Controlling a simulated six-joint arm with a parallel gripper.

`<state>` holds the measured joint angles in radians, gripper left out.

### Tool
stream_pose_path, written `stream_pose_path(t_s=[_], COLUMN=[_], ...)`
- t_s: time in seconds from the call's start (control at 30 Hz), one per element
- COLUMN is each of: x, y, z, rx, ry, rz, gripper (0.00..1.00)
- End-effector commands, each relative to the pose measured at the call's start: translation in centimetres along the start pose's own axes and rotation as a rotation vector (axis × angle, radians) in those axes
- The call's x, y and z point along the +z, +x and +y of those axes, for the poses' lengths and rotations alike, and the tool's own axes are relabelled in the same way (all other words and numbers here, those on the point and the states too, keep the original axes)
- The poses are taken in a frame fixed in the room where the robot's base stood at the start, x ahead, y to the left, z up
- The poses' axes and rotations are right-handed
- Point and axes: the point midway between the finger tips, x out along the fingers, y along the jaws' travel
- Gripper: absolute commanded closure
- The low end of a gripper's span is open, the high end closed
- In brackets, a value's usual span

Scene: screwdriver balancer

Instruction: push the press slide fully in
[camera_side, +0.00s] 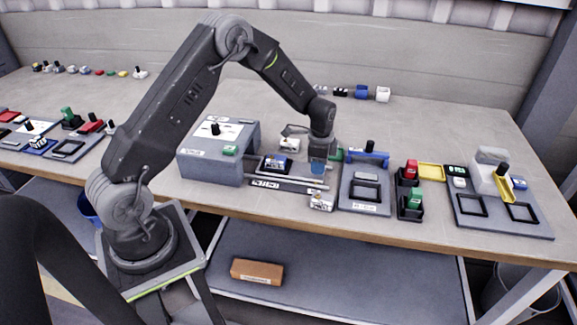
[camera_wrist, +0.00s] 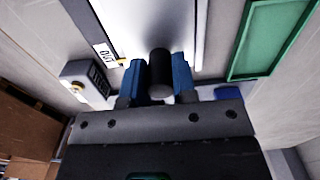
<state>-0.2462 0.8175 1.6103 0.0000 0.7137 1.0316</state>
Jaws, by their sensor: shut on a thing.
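The press is a grey box (camera_side: 217,160) left of my gripper (camera_side: 318,168) in the side view. Its slide (camera_side: 287,180) sticks out to the right on a low base, with a blue-and-black piece (camera_side: 275,164) on it near the box. My gripper is low at the slide's outer end. In the wrist view, the blue fingers of my gripper (camera_wrist: 161,78) stand on both sides of an upright black knob (camera_wrist: 160,72) and are shut on it. In the side view, the knob is hidden by my gripper.
A small white labelled box (camera_side: 321,201) stands just in front of the slide's outer end. A grey fixture with a blue bar (camera_side: 368,157) is close on the right. Black bins with red and green blocks (camera_side: 411,200) stand further right. The table behind is mostly clear.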

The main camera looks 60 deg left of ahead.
Motion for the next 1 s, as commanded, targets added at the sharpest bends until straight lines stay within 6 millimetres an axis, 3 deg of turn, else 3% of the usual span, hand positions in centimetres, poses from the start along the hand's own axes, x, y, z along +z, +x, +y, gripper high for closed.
stream_pose_path(t_s=[0.37,1.0], x=[0.1,3.8], y=[0.0,-0.1], z=[0.0,-0.1], rx=[0.000,0.000], ry=[0.000,-0.002], rz=[0.000,0.000], gripper=[0.98,0.98])
